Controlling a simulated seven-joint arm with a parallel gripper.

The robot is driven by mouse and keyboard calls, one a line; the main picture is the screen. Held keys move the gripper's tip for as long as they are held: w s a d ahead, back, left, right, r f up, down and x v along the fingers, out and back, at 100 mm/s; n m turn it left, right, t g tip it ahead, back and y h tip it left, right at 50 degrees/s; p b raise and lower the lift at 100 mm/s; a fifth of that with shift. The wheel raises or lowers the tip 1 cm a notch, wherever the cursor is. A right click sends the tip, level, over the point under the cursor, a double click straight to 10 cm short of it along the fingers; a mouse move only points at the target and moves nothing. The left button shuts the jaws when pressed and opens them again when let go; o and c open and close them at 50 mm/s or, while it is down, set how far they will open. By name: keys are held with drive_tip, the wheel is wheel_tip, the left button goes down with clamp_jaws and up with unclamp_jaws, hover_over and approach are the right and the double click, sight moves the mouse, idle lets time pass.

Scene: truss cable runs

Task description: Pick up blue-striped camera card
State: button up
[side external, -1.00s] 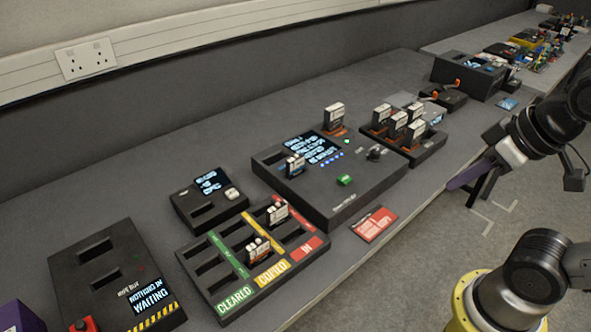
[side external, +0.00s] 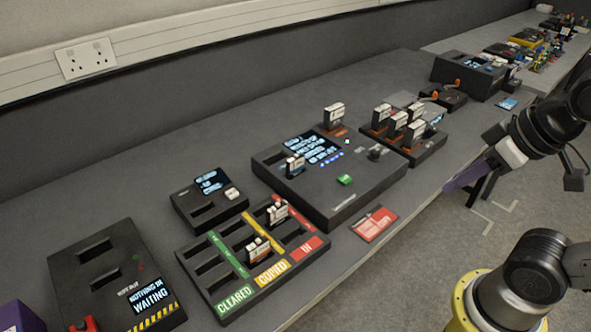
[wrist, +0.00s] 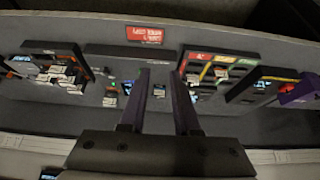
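Several white camera cards stand upright in slots. One (side external: 295,165) stands at the left of the large black box (side external: 330,205), and a blue mark seems to show on it, but its stripe is too small to be sure. Two more cards, one (side external: 278,212) farther back and one (side external: 258,251) nearer, stand in the three-lane tray (side external: 222,308). Another (side external: 334,116) stands at the back of the large box. My gripper (wrist: 159,75) is open and empty, with purple fingers apart. In the side view it hangs off the bench's front edge, away from every card.
A black rack (side external: 425,151) holds several cards with orange bases. A small box with a screen (side external: 208,203) and a box reading "nothing in waiting" (side external: 105,270) stand to the left. A red and white sign (side external: 374,225) lies near the front edge. A grey bench strip runs along the back.

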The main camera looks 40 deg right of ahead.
drive_tip(key=o, duration=0.3)
